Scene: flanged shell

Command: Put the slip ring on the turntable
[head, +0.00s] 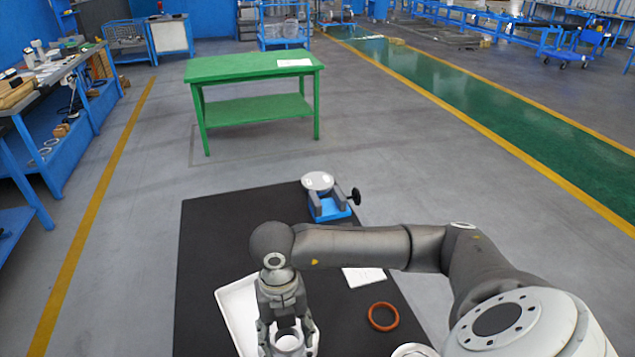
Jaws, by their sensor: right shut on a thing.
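My right gripper (287,338) points down near the bottom edge of the head view, over the white tray. It is shut on a pale grey, round, hollow-looking piece (289,344), which looks like the slip ring; the fingers hide part of it. A round white disc (317,181) stands at the far end of the black mat, by a blue vise, and may be the turntable. Another white round thing (411,351) is cut off at the bottom edge, so I cannot tell which is the turntable. My left gripper is out of view.
The white tray (232,300) lies on the black mat (222,232). An orange ring (383,316) and a white sheet (364,277) lie to the right. The blue vise (331,208) has a black handwheel. A green table (250,68) stands beyond. The mat's far left is clear.

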